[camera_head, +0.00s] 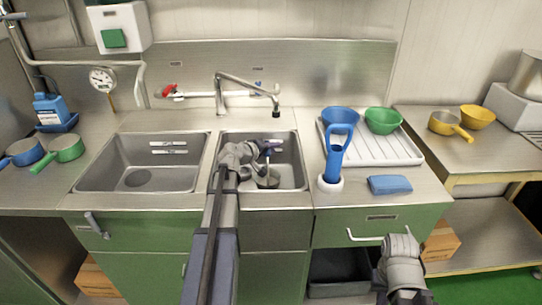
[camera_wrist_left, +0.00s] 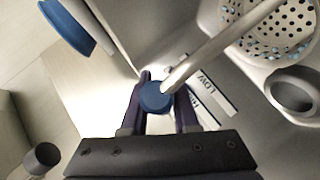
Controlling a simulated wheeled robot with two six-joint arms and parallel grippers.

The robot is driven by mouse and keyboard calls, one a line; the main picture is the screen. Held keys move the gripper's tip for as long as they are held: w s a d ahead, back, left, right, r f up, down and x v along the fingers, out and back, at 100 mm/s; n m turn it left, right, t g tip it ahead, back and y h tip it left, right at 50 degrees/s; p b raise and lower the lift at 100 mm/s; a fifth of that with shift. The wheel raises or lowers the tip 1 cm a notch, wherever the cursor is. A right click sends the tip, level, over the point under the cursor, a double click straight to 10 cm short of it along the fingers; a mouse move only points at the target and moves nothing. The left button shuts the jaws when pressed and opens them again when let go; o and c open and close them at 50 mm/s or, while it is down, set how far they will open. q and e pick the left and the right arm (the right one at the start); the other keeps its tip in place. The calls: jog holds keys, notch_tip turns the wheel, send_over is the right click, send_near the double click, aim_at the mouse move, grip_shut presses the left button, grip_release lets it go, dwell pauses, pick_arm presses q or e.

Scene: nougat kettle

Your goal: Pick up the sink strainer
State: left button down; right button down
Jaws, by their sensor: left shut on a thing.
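The sink strainer (camera_wrist_left: 268,38) is a pale perforated basket with blue specks inside. Its steel rod ends in a round blue knob (camera_wrist_left: 152,97). In the head view the strainer (camera_head: 268,179) is low in the right basin. My left gripper (camera_head: 268,151) is over that basin, and it also shows in the left wrist view (camera_wrist_left: 158,100), with its two fingers shut on either side of the blue knob. I cannot tell whether the basket touches the basin floor. My right gripper (camera_head: 403,292) is low at the right, in front of the cabinet; its fingertips are not clear.
The right basin (camera_head: 290,142) has LOW and HIGH labels (camera_wrist_left: 210,92) on its wall, and a faucet (camera_head: 247,84) reaches over it. An empty left basin (camera_head: 105,170) is beside it. A blue-handled tool (camera_head: 335,160), a blue cloth (camera_head: 390,184) and a white drainer (camera_head: 402,148) stand right.

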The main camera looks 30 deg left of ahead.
pick_arm(q)
jog(key=s+a+r, duration=0.1)
jog(key=s, duration=0.7)
notch_tip(320, 180, up, 14)
jog(key=p, duration=1.4)
jog(key=shift+p, duration=0.35)
